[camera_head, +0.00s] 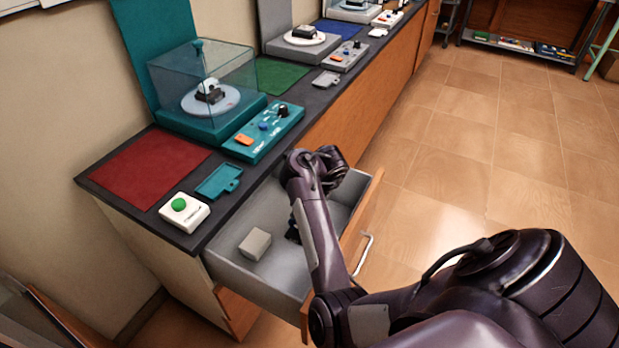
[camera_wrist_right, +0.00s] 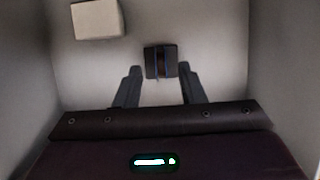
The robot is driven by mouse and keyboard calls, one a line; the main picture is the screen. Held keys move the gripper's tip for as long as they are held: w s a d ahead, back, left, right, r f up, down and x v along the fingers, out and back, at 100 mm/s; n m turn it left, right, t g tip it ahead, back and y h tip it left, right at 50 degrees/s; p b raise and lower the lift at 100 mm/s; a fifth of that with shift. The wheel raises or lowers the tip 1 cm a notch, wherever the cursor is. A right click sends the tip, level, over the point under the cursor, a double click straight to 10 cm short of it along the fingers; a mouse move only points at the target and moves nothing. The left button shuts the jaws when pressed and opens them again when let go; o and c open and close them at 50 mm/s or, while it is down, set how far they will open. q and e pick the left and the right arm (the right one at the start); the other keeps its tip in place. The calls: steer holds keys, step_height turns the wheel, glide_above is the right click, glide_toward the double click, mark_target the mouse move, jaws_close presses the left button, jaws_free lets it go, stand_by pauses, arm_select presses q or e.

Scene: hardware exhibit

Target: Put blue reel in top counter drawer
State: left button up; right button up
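The top counter drawer (camera_head: 275,283) is pulled open under the counter. My right arm reaches over it, and its forearm hides part of the inside in the head view. In the right wrist view, my right gripper (camera_wrist_right: 160,72) points down into the drawer with its two fingers apart. A small dark reel with blue stripes (camera_wrist_right: 161,61) is on the drawer floor side, between and just beyond the fingertips. A gap shows on each side of it, so I see no grip. The reel cannot be made out clearly in the head view. My left gripper is not in view.
A beige box (camera_head: 255,243) lies in the drawer, left of the reel; it also shows in the wrist view (camera_wrist_right: 97,19). On the counter are a white green-button box (camera_head: 184,211), a red mat (camera_head: 145,166) and a teal control panel (camera_head: 263,132). The floor at right is clear.

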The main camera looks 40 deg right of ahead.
steer(key=p+v, duration=0.4)
steer(key=v, duration=0.2)
steer(key=shift+r, duration=0.35)
steer(key=shift+s+f, duration=0.1)
steer(key=shift+s, duration=0.1)
